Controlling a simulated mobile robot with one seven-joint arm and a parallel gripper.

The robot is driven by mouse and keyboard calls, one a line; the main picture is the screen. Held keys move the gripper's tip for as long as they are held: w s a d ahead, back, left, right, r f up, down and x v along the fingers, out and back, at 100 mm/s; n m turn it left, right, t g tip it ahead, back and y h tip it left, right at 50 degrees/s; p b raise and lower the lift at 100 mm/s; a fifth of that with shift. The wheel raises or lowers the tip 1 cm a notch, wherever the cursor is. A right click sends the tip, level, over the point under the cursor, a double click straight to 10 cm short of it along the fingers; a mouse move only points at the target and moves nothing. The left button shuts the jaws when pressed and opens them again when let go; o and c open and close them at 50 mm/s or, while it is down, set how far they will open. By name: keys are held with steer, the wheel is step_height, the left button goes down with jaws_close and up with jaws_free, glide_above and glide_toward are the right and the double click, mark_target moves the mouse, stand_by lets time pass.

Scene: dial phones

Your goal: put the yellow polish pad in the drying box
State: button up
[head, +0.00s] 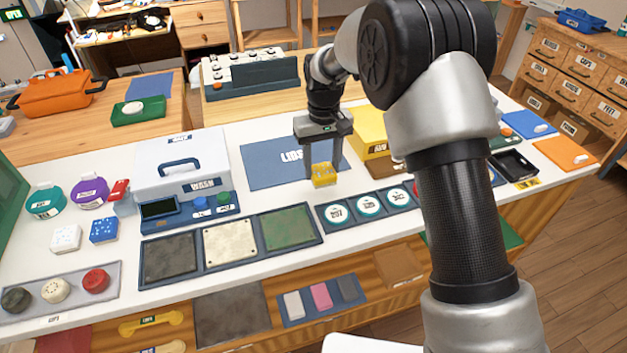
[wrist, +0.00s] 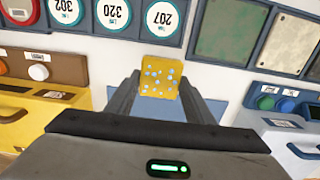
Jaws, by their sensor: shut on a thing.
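The yellow polish pad (head: 324,180) is a small block with pale blue specks. My gripper (head: 324,170) is shut on it and holds it, fingers pointing down, near the front edge of a blue mat. In the wrist view the pad (wrist: 160,78) sits between the two fingertips (wrist: 160,88). A yellow box (head: 369,125), which looks like the drying box, stands just right of my gripper. My arm hides its right part, and its label is too small to read surely. In the wrist view this box (wrist: 75,70) is on the left, with a handle on its front.
A white box labelled WASH (head: 182,160) stands left of the blue mat (head: 262,165). In front lie a tray of dark, cream and green plates (head: 232,243) and a row of round numbered discs (head: 370,206). White (head: 66,238) and blue (head: 104,229) speckled pads lie at the left.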

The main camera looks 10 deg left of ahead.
mark_target(322, 180)
steer(key=shift+f, duration=2.55)
steer(key=shift+f, duration=0.1)
steer(key=o, duration=0.6)
steer(key=shift+f+b, duration=0.1)
steer(key=shift+b, duration=0.2)
steer(key=o, duration=0.5)
